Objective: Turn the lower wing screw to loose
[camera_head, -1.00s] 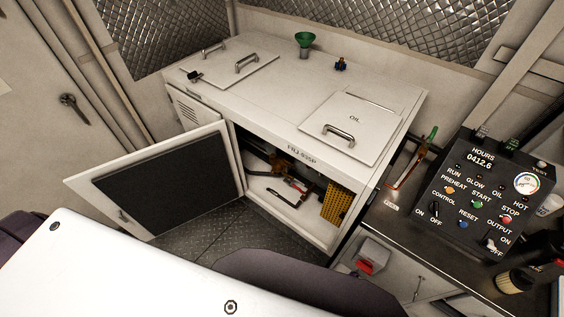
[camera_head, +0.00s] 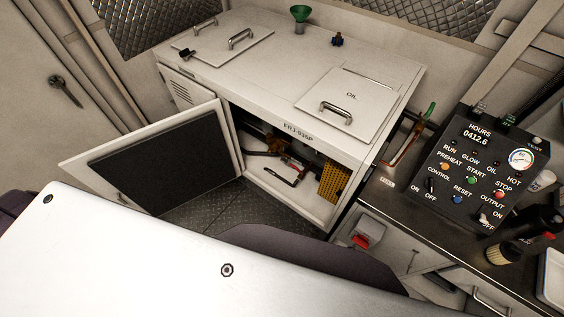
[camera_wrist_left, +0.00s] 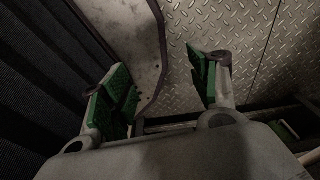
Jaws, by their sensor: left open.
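I cannot make out the lower wing screw in either view. The white cabinet (camera_head: 318,143) stands with its front door (camera_head: 155,165) swung open to the left. Diamond-plate floor (camera_wrist_left: 250,40) lies beyond the fingers. Neither gripper shows in the head view.
A black control box (camera_head: 477,175) stands on the counter at right, near a dark bottle (camera_head: 541,228). A dark ribbed surface (camera_wrist_left: 35,85) runs close along the left in the wrist view.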

